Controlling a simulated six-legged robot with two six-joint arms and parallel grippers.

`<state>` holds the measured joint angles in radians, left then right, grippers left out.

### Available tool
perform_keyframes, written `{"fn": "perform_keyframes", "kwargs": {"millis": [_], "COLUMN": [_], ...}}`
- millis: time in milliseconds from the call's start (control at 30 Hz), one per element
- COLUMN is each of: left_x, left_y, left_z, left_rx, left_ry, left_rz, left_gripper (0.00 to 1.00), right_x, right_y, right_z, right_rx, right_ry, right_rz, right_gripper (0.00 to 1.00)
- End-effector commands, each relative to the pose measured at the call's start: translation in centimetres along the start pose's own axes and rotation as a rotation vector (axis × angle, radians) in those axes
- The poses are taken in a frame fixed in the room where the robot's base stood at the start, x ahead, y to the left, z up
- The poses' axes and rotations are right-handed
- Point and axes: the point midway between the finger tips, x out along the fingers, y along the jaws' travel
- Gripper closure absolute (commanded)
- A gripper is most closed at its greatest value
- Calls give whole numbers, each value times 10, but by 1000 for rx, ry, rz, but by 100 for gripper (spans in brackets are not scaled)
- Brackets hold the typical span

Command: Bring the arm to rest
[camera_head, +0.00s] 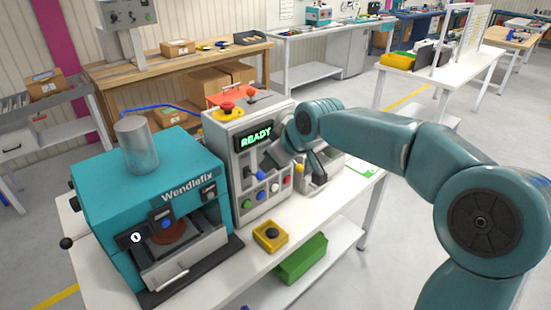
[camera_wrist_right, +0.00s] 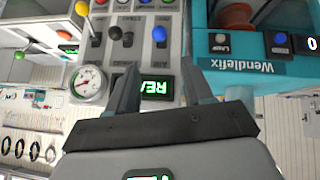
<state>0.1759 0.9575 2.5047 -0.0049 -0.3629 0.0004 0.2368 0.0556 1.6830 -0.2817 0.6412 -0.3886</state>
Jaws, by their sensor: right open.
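My right arm comes in from the right in the head view, and its gripper (camera_head: 264,160) is in front of the grey control cabinet (camera_head: 222,160). In the right wrist view, which is upside down, the two dark fingers of the right gripper (camera_wrist_right: 160,68) stand apart with nothing between them. The cabinet's green READY display (camera_head: 256,136) shows partly between the fingers in the wrist view (camera_wrist_right: 156,87). Whether the fingers touch the panel cannot be told. My left gripper is in neither view.
The teal Wendlefix machine (camera_head: 105,190) stands left of the cabinet on a white table (camera_head: 262,268). A yellow box with a black button (camera_head: 271,235) sits at the table's front. A pressure gauge (camera_wrist_right: 90,84) and switches show in the wrist view.

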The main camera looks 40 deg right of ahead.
Motion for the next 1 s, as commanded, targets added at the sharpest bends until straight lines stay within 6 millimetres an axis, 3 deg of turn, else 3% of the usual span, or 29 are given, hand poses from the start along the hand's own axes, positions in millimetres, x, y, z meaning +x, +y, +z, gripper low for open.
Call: {"fn": "perform_keyframes", "kwargs": {"millis": [400,467,533,667,800,900,1000], "left_x": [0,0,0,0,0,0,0], "left_y": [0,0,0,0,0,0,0], "left_z": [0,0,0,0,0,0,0], "left_rx": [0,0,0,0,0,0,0], "left_ry": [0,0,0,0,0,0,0], "left_rz": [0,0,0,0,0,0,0], "left_gripper": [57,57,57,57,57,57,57], "right_x": [2,10,31,95,159,187,198], "right_y": [-1,-6,-21,-76,-155,-212,-266], "right_z": [0,3,11,46,111,167,230], "right_rx": [1,4,15,60,144,216,293], "right_ry": [-1,-8,-26,-92,-194,-282,-384], "right_rz": [-2,-13,-44,-146,-262,-329,-379], "right_gripper": [49,49,49,49,49,49,49]}}
